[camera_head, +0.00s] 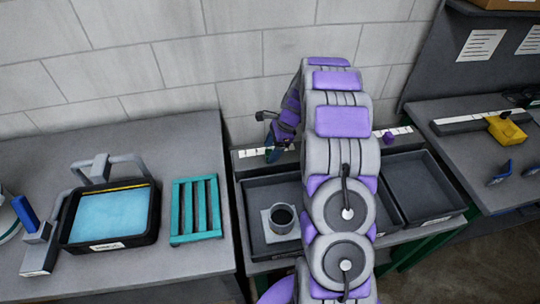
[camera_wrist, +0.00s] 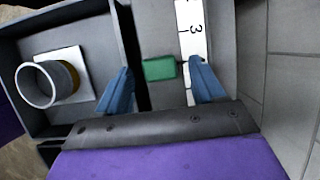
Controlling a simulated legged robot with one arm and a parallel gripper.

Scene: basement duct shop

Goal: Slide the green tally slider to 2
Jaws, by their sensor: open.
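The green tally slider (camera_wrist: 160,69) shows in the wrist view as a small green block beside a white scale strip (camera_wrist: 191,35). The figure 3 is printed on the strip, close to the slider; no 2 is readable. My gripper (camera_wrist: 163,88) is open, with one blue finger on each side of the slider's near end. I cannot tell whether either finger touches it. In the head view my gripper (camera_head: 272,148) is over the left part of the rail (camera_head: 247,155) behind the bins, and largely hides the slider there.
A grey bin (camera_head: 256,195) in front of the rail holds a cup (camera_head: 283,217) on a square plate. Another bin (camera_head: 418,185) at right looks empty. A purple knob (camera_head: 388,137) sits farther right on the rail. A teal rack (camera_head: 196,208) and blue-filled tray (camera_head: 112,212) stand left.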

